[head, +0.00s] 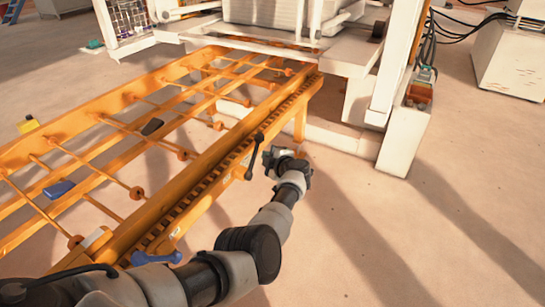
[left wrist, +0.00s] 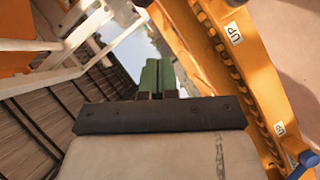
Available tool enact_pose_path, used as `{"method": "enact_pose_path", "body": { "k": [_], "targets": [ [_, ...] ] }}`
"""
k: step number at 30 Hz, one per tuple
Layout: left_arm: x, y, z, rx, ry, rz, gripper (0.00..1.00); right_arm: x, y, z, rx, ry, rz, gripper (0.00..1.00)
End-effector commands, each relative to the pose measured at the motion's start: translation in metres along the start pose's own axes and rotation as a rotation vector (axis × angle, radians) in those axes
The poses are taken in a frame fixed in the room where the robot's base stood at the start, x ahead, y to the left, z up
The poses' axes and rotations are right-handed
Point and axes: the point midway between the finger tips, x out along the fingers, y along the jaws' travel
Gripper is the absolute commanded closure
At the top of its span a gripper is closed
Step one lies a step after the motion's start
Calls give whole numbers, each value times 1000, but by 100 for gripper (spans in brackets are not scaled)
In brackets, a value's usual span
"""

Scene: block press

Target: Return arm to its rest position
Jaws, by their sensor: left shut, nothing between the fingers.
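My left arm reaches in from the lower left of the head view. Its wrist end (head: 285,165) is just right of the orange conveyor frame (head: 205,150), close to a dark lever (head: 254,157) on the frame's edge. I cannot tell if they touch. The fingers are too small to make out there. In the left wrist view, the green fingers of my left gripper (left wrist: 157,75) are together, with nothing between them. My right gripper is not in view.
The white press (head: 290,25) stands behind the frame, with a white post (head: 400,75) at its right. A blue handle (head: 156,257) sticks out near my forearm and also shows in the left wrist view (left wrist: 304,165). The floor (head: 430,235) at right is clear.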

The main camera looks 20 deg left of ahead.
Motion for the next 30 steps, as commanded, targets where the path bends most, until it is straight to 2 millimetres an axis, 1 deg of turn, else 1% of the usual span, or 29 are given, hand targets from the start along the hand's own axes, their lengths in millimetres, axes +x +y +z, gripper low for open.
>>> {"method": "enact_pose_path", "body": {
  "k": [3,6,20,22,24,26,29,30],
  "targets": [
    [-2,1,-1,0,0,-1,100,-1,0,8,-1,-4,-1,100],
    [-2,1,-1,0,0,-1,100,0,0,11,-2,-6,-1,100],
    [-2,1,0,0,0,0,100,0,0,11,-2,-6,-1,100],
    [-2,-2,0,12,-3,7,100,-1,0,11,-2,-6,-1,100],
    [-2,-14,0,62,-17,39,100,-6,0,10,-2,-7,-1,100],
    [-3,-34,1,145,-48,90,100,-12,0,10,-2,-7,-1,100],
    [-14,-92,7,370,-161,208,100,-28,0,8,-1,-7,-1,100],
    [-21,-119,10,471,-224,252,100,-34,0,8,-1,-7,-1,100]
  ]
}}
